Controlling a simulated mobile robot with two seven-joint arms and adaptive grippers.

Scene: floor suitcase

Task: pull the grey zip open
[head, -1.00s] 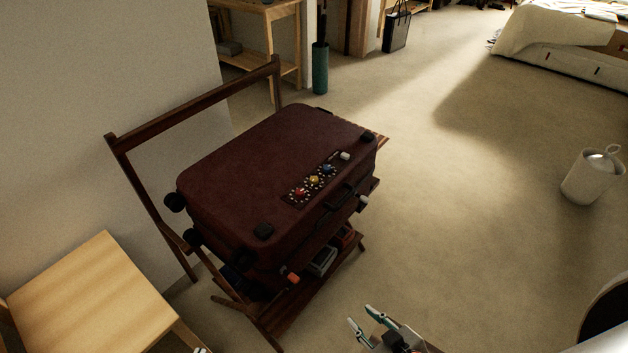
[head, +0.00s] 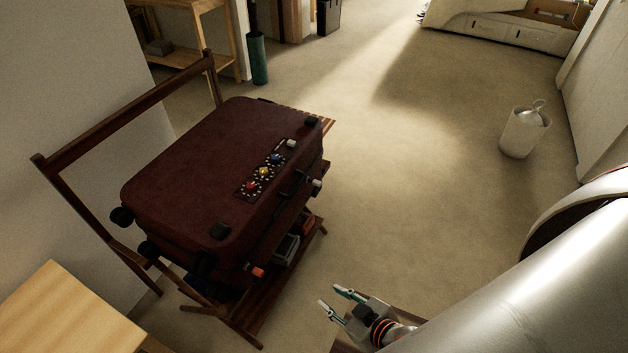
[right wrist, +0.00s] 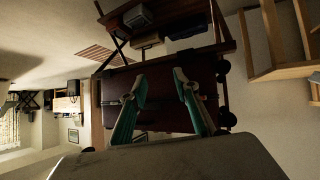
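A dark red suitcase (head: 215,165) lies closed on a wooden luggage rack (head: 125,108). A pale grey tab (head: 317,184), seemingly the grey zip pull, sits on the suitcase's side near the right corner. An orange tab (head: 257,272) is near the front corner. My right gripper (head: 331,296) is open and empty, below and right of the suitcase, apart from it. In the right wrist view its two fingers (right wrist: 159,80) are spread in front of the suitcase (right wrist: 112,88), which appears upside down. The grey tab cannot be made out there. My left gripper is out of view.
A panel with red, yellow, blue and white knobs (head: 263,172) is on the lid, beside a black handle (head: 293,187). Items lie on the rack's lower shelf (head: 288,277). A light wooden table (head: 70,315) stands front left. Floor right of the suitcase is clear up to a white bin (head: 524,132).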

